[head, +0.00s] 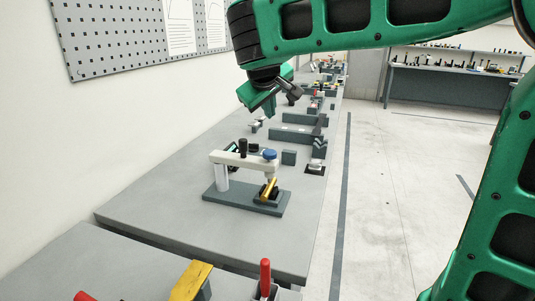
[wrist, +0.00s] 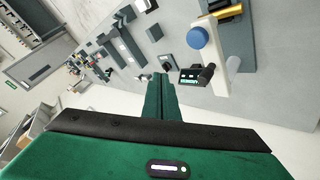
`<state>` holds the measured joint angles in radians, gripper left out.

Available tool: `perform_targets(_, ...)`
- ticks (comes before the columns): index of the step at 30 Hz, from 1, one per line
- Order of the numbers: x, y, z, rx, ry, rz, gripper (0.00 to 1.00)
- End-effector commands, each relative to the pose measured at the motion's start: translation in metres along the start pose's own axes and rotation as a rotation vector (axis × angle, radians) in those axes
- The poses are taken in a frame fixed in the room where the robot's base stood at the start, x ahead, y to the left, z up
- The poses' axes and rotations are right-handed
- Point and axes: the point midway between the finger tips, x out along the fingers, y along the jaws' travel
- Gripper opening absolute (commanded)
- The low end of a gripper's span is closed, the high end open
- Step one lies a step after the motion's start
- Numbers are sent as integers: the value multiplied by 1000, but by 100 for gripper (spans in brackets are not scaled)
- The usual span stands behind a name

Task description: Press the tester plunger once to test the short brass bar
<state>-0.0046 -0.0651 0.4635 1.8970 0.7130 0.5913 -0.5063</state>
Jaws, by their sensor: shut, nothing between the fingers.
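The tester (head: 221,160) stands on a dark grey base plate on the long bench, with a pale post and a pale arm. The brass bar (head: 268,189) rests tilted in a dark holder below the blue cap. In the wrist view the blue cap (wrist: 198,37) and part of the brass bar (wrist: 230,12) show beyond my fingers. My gripper (wrist: 161,77) is shut and empty, above and apart from the tester. A small lit display (wrist: 190,76) shows beside the knob; its text is unreadable.
Dark grey blocks and fixtures (head: 289,157) line the bench behind the tester. A yellow-topped block (head: 190,281) and a red handle (head: 265,277) stand on the nearer bench. The bench top in front of the tester is clear. A pegboard (head: 110,35) hangs on the left wall.

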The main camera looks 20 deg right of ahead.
Motion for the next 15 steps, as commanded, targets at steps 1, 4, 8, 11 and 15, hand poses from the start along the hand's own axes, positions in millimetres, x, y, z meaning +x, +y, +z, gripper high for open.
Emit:
perform_targets(1,2,-1,2,0,-2,0,0)
perform_targets(4,7,-5,6,-1,-3,0,0)
perform_targets(8,18,-12,14,-1,-4,-1,0)
perform_targets(11,27,-19,20,-1,-4,0,0)
perform_targets(15,39,-28,29,-1,-4,0,0)
